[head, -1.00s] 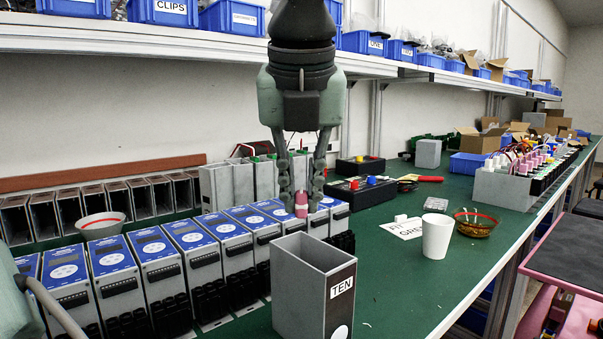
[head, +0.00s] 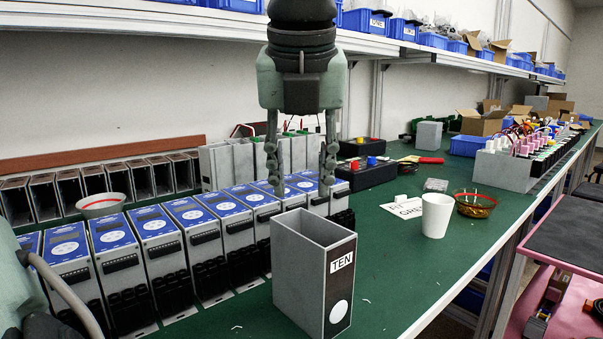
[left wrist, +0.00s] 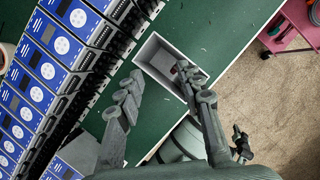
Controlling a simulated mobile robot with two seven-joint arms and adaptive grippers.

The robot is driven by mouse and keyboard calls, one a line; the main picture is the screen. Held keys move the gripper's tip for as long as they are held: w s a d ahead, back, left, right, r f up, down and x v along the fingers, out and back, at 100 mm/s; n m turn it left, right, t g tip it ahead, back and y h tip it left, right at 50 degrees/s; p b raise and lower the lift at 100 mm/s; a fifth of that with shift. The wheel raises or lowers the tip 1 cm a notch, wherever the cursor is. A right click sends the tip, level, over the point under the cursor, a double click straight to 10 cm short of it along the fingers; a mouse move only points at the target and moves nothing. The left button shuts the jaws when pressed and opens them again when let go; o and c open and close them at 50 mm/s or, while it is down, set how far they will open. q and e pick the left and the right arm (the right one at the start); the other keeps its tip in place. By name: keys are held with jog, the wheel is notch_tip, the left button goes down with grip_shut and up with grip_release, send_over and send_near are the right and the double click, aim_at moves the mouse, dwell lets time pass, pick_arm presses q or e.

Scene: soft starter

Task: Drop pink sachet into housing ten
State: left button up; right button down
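The housing marked TEN (head: 342,262) is an open-topped grey box with a dark label side, standing upright on the green bench. My left gripper (head: 300,182) is open and empty above the row of units, just behind and above the housing's opening. In the left wrist view, the open housing (left wrist: 157,53) lies between and beyond the spread fingers. The sachet is not visible in the head view. My right gripper is not in view.
A row of blue-topped units (head: 153,226) stands close to the left of the housing. A white cup (head: 436,216), an amber bowl (head: 476,204) and a paper sign (head: 403,208) stand to the right. The green bench (head: 395,270) is mostly clear in front of the cup.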

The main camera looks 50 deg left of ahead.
pick_arm(q)
jog(key=v, duration=1.2)
dwell(0.3)
